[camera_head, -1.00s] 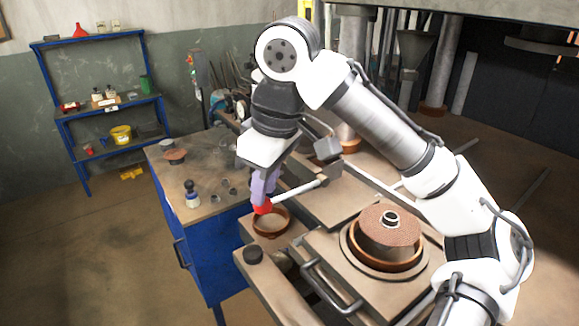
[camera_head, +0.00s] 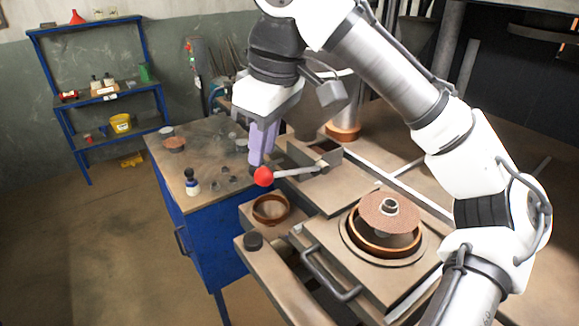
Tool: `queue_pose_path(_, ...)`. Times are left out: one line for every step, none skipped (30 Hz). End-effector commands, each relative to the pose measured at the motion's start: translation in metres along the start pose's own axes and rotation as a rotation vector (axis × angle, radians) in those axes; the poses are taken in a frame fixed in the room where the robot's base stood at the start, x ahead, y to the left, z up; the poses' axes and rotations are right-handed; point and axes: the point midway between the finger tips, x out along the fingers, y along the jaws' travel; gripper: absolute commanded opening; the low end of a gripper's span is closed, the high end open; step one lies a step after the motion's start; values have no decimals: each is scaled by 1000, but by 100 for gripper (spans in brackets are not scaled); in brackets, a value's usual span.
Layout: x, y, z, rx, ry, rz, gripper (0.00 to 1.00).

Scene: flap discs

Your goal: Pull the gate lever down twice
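The gate lever (camera_head: 297,172) is a light metal rod that ends in a red ball knob (camera_head: 263,177). It runs nearly level from its pivot block on the machine, tilting slightly down to the left. My gripper (camera_head: 259,165) points downward with its purple fingers at the red knob. The fingertips touch or nearly touch the knob from above. The finger gap is not clear from this side, so I cannot tell whether the fingers are shut on it.
Below the knob, a brown ring cup (camera_head: 271,209) sits on the machine. To the right is a round station with a flap disc (camera_head: 389,212). A metal handle (camera_head: 330,276) is in front. A blue workbench (camera_head: 212,245) with small items stands left.

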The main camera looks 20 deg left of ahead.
Motion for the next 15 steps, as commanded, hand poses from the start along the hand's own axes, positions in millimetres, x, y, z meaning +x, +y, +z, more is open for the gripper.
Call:
queue_pose_path(0, 0, 0, 0, 0, 0, 22)
queue_pose_path(0, 0, 0, 0, 0, 0, 22)
queue_pose_path(0, 0, 0, 0, 0, 0, 22)
queue_pose_path(0, 0, 0, 0, 0, 0, 22)
queue_pose_path(0, 0, 0, 0, 0, 0, 22)
queue_pose_path(0, 0, 0, 0, 0, 0, 22)
queue_pose_path(1, 0, 0, 0, 0, 0, 22)
queue_pose_path(2, 0, 0, 0, 0, 0, 22)
queue_pose_path(3, 0, 1, -1, 0, 0, 22)
queue_pose_path(5, 0, 1, -1, 0, -1, 22)
queue_pose_path(7, 0, 1, -1, 0, -1, 22)
queue_pose_path(10, 0, 2, -1, 0, -1, 22)
queue_pose_path(11, 0, 2, -1, 0, -1, 22)
queue_pose_path(13, 0, 3, -1, 0, -1, 22)
queue_pose_path(16, 0, 3, -1, 0, -1, 22)
